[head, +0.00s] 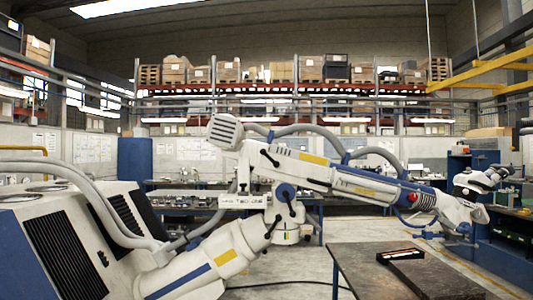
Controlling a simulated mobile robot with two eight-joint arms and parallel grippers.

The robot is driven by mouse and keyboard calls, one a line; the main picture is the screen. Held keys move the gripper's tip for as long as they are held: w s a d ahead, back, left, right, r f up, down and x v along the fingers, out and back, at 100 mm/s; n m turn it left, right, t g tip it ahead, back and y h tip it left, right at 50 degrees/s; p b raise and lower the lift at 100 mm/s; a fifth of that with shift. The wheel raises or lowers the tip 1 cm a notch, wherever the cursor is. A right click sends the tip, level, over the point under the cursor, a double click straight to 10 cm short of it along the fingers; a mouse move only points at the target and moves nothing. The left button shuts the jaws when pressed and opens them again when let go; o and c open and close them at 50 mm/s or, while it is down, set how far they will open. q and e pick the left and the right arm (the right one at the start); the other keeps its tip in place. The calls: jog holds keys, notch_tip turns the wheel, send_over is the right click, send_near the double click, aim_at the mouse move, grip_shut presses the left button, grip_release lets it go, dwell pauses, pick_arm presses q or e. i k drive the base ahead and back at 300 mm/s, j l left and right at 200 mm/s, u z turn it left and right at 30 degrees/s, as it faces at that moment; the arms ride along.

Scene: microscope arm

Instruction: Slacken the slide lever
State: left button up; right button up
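A large white microscope arm (310,170) with blue joints and yellow patches runs from the lower left up to an elbow, then slopes down to the right. It ends in a microscope head (477,180). Small black levers show on it: one on the upper housing (268,157), one near the blue joint (291,203) and one on the lower link (272,227). I cannot tell which is the slide lever, or whether any is tight or slack. A red knob (413,197) sits farther along the arm. Neither of my grippers is in view.
A white cabinet-like base (75,240) with dark vents fills the lower left. A dark table (410,275) with a flat black case (401,255) stands at lower right. Thick grey hoses loop above the arm. Floor between base and table looks clear except for a cable.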

aim_at(263, 152)
jog(key=i+j+z, duration=0.4)
jog(key=i+j, duration=0.15)
jog(key=i, duration=0.2)
jog(key=i+j+z, duration=0.4)
jog(key=i+j, duration=0.2)
jog(key=j, duration=0.2)
